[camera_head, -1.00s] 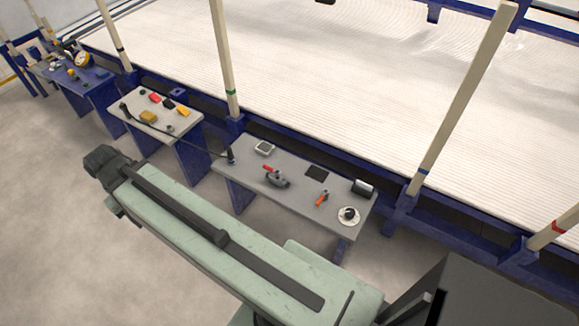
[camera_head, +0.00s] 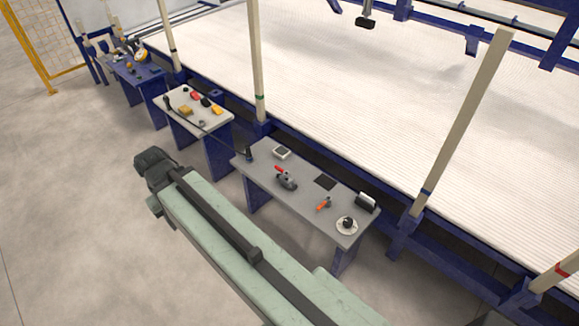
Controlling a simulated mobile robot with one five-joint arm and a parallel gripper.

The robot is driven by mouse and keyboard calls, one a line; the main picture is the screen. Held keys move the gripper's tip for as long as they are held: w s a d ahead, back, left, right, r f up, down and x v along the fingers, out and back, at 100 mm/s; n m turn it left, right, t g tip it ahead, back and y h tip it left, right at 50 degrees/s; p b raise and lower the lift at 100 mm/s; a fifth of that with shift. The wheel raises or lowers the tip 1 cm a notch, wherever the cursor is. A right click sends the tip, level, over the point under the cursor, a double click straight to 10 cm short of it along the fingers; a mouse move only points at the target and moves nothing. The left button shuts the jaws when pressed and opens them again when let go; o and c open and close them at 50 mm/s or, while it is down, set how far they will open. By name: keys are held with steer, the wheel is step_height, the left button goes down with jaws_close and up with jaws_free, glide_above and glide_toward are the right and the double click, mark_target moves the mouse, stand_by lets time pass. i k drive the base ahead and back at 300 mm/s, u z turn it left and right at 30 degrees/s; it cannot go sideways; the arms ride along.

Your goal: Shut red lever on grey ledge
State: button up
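The grey ledge (camera_head: 262,165) is a small grey-topped table on blue legs, right of the picture's middle. A valve-like grey fitting with a red lever (camera_head: 280,171) lies on it, left of its centre. The red lever points up and left from the grey body (camera_head: 289,184). An orange-handled piece (camera_head: 324,203) lies further right on the same ledge. My pale green arm stretches across the lower middle, in front of the ledge. The dark end of my arm (camera_head: 152,165) is left of the ledge, apart from the lever. I cannot make out the fingers.
The ledge also holds a dark square (camera_head: 325,183), a small pale box (camera_head: 282,153), a grey cylinder (camera_head: 366,201) and a round white dial (camera_head: 347,225). Another grey table (camera_head: 225,122) with coloured blocks stands further left. Upright posts (camera_head: 258,60) line the large white bed behind. Floor at left is clear.

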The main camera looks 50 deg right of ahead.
mark_target(287, 174)
steer(key=u, duration=0.1)
steer(key=i, duration=0.95)
steer(key=z, duration=0.05)
